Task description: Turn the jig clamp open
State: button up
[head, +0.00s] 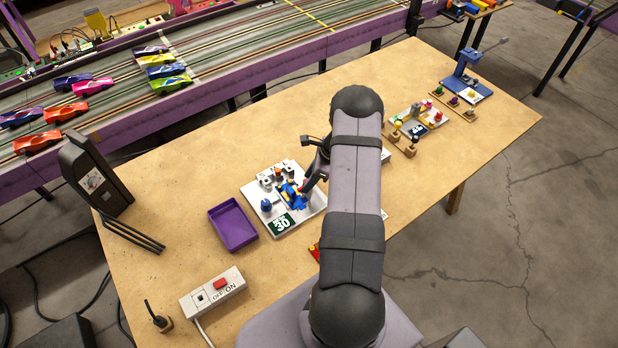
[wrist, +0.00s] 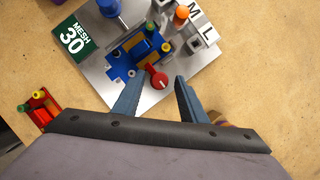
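The jig is a blue block (wrist: 138,56) with yellow parts on a pale metal plate (wrist: 106,78). In the head view the plate (head: 256,193) lies on the table, partly behind my arm. In the head view my arm hides most of the gripper.
A green "MESH 30" label (wrist: 74,39) and a blue knob (wrist: 109,8) are on the plate. Grey blocks marked M and L (wrist: 200,28) stand beyond. A purple tray (head: 233,224) and a power switch box (head: 213,292) lie nearby. Bare table lies right of the plate in the wrist view.

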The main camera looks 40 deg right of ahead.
jog(key=shift+f, duration=0.1)
grip_shut()
jog(key=shift+f+n+b, duration=0.1)
jog(key=shift+n+b, duration=0.3)
jog(key=shift+b, duration=0.1)
jog(key=shift+w+f+n+g+y+b, duration=0.15)
jog(key=shift+n+g+y+b, duration=0.2)
jog(key=shift+n+b, duration=0.65)
jog(key=n+g+b, duration=0.1)
jog(key=n+b, duration=0.2)
jog(key=shift+d+b, duration=0.1)
jog(key=shift+b, duration=0.25)
jog(key=n+g+b, duration=0.1)
jog(key=n, duration=0.1)
jog(key=n+b, duration=0.2)
jog(key=n+g+b, duration=0.1)
jog(key=n, duration=0.1)
jog(key=shift+w+n+g, duration=0.25)
jog(key=shift+n+g, duration=0.05)
jog(key=shift+g, duration=0.05)
jog(key=n+g+b, duration=0.1)
jog(key=n, duration=0.1)
jog(key=n+g+b, duration=0.1)
jog(key=n, duration=0.2)
jog(key=shift+w+n, duration=0.1)
jog(key=shift+n, duration=0.2)
jog(key=shift+r, duration=0.2)
